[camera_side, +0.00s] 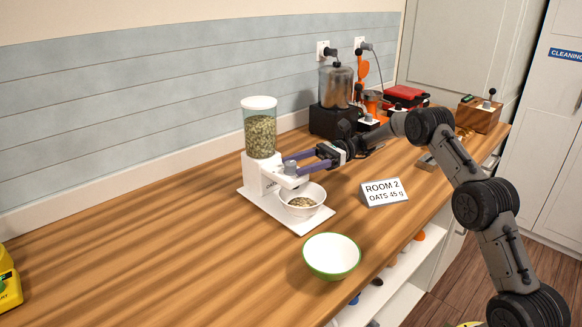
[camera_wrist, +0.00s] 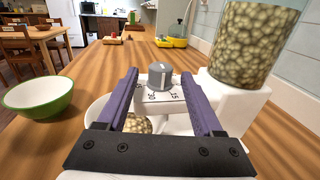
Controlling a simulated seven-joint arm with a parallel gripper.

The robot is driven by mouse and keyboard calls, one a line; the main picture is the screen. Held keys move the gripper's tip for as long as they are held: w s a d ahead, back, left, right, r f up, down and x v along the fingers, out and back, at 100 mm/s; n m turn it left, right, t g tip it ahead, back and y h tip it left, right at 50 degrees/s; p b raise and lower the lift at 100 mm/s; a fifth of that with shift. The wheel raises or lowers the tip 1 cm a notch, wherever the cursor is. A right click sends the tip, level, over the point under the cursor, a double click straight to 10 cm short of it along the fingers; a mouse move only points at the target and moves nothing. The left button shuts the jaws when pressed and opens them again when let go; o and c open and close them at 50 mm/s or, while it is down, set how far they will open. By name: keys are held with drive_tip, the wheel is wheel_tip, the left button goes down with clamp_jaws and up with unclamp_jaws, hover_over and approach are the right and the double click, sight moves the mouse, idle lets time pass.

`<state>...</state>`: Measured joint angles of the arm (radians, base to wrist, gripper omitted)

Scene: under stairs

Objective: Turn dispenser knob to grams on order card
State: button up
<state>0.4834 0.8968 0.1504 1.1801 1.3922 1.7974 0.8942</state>
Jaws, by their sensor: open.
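The white oat dispenser (camera_side: 257,180) stands on the counter with a clear hopper (camera_side: 261,132) of oats. Its grey knob (camera_wrist: 161,76) has a pale mark on top, and the numbers 30 and 15 show on the near side of its dial; other numbers are hidden or unclear, and I cannot read the setting. My gripper (camera_wrist: 160,74) is open, its purple fingers on either side of the knob in the wrist view, with gaps visible; I cannot tell whether the tips reach it. The order card (camera_side: 384,193) reads "ROOM 2 OATS 45 g".
A white bowl (camera_side: 301,211) with some oats sits on the dispenser base under the spout. An empty green-rimmed bowl (camera_side: 332,257) stands near the counter's front edge. A blender (camera_side: 335,100) and red appliance (camera_side: 405,96) are farther back. The left counter is mostly clear.

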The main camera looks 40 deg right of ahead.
drive_tip(key=shift+w+a, duration=0.15)
drive_tip(key=shift+a, duration=0.5)
drive_tip(key=shift+w+a, duration=0.15)
drive_tip(key=shift+a, duration=0.45)
drive_tip(key=shift+c, duration=0.3)
clamp_jaws()
